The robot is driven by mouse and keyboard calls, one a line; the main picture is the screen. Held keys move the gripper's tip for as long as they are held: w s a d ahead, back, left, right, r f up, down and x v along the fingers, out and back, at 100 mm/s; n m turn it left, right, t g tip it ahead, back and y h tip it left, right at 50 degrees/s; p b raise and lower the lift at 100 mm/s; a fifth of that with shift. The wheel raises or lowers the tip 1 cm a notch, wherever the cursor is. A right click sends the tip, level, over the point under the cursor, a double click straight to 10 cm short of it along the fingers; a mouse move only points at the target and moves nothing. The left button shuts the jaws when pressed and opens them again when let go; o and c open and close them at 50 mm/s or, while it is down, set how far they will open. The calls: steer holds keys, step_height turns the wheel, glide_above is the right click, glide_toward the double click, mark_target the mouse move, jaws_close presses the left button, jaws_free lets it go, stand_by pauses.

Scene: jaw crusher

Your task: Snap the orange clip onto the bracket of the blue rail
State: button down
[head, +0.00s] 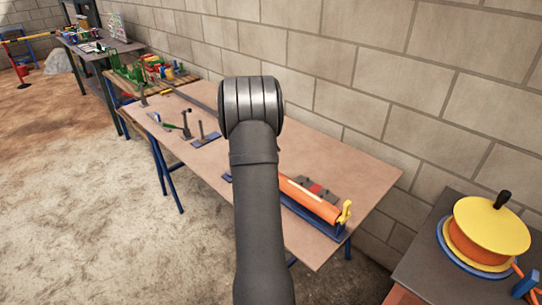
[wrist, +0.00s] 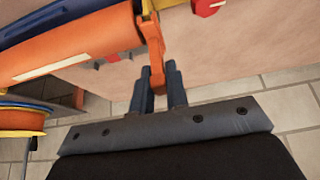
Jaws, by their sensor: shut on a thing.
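In the wrist view my gripper (wrist: 159,72) is shut on the orange clip (wrist: 154,36), whose lower end sits between the two dark fingers. The clip's upper end is right by a yellow bracket piece (wrist: 148,9) at the end of a large orange cylinder (wrist: 75,42); I cannot tell whether they touch or are joined. The blue rail (wrist: 38,20) runs along the cylinder at upper left. In the head view the cylinder (head: 310,198) lies along the blue rail (head: 318,227), with a yellow end piece (head: 345,212). My arm hides my gripper there.
The brown table (head: 350,165) stands against a block wall (head: 400,70). Small stands (head: 186,125) and a green-and-red cluster (head: 130,70) are farther left. A yellow-topped reel (head: 490,228) is on a separate surface at right. A red part (wrist: 208,7) shows at the wrist view's top.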

steer(key=shift+f, duration=0.45)
steer(key=c, duration=1.3)
jaws_free()
steer(key=shift+c, duration=0.2)
steer(key=v, duration=1.7)
steer(key=shift+r, duration=0.25)
steer(key=shift+d, duration=0.1)
steer(key=x, duration=1.7)
steer(key=shift+f, duration=0.25)
steer(key=shift+r, duration=0.1)
